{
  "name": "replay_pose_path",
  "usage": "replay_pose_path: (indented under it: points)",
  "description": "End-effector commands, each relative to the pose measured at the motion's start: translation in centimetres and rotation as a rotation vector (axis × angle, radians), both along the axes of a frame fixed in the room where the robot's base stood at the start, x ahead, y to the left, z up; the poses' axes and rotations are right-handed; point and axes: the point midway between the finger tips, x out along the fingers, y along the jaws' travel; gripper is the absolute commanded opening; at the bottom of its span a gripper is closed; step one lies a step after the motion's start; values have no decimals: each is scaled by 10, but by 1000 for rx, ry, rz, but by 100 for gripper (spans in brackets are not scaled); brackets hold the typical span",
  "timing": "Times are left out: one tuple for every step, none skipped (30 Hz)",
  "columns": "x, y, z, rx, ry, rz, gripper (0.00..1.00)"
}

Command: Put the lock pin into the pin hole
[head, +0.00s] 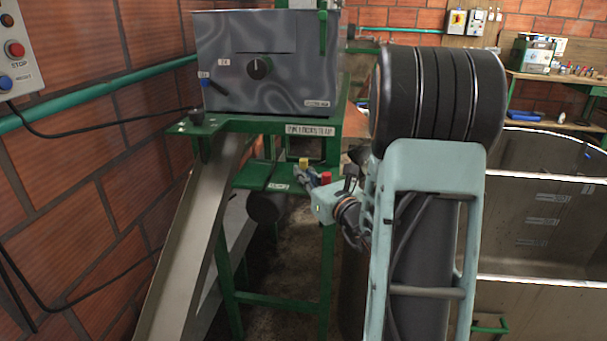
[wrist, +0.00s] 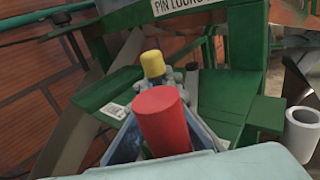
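A yellow-headed pin (head: 303,163), likely the lock pin, stands over the green tray below the grey box. In the wrist view the yellow head (wrist: 152,64) shows between the grey fingertips of my gripper (wrist: 158,88), which look closed around the part below it. In the head view my gripper (head: 307,175) reaches in from the right at tray height. A red cylinder (wrist: 161,117) stands closer to the wrist camera, over the finger links; it shows in the head view (head: 326,178) too. The pin's lower end and the pin hole are hidden.
The green tray (wrist: 222,109) lies under the fingers. The grey box (head: 265,85) with a black knob stands above it. A metal chute (head: 190,235) slopes down at left beside the brick wall. A white hollow cylinder (wrist: 302,130) is at the wrist view's right.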

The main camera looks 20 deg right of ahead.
Motion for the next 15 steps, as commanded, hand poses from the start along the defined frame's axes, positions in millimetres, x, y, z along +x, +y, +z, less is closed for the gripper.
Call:
replay_pose_path:
  points:
    - [0, 0, -3, 1, 4, 0, 6]
    - [0, 0, -3, 2, 4, 0, 9]
    - [0, 0, -3, 2, 5, -1, 13]
    - [0, 0, -3, 2, 5, -1, 17]
    - [0, 0, -3, 1, 6, -1, 20]
    - [0, 0, -3, 1, 6, -1, 24]
    - [0, 0, -3, 1, 6, -2, 25]
    - [-1, -1, -4, 1, 7, -2, 25]
    - [-1, -1, -4, 2, 7, -2, 25]
    - [-1, -1, -4, 2, 8, -3, 25]
    - [-1, -1, -4, 2, 8, -3, 25]
    - [-1, -1, -4, 2, 8, -3, 25]
    - [-1, -1, -4, 2, 9, -3, 25]
    - [-1, -1, -5, 2, 9, -3, 25]
    - [-2, -1, -5, 2, 10, -4, 25]
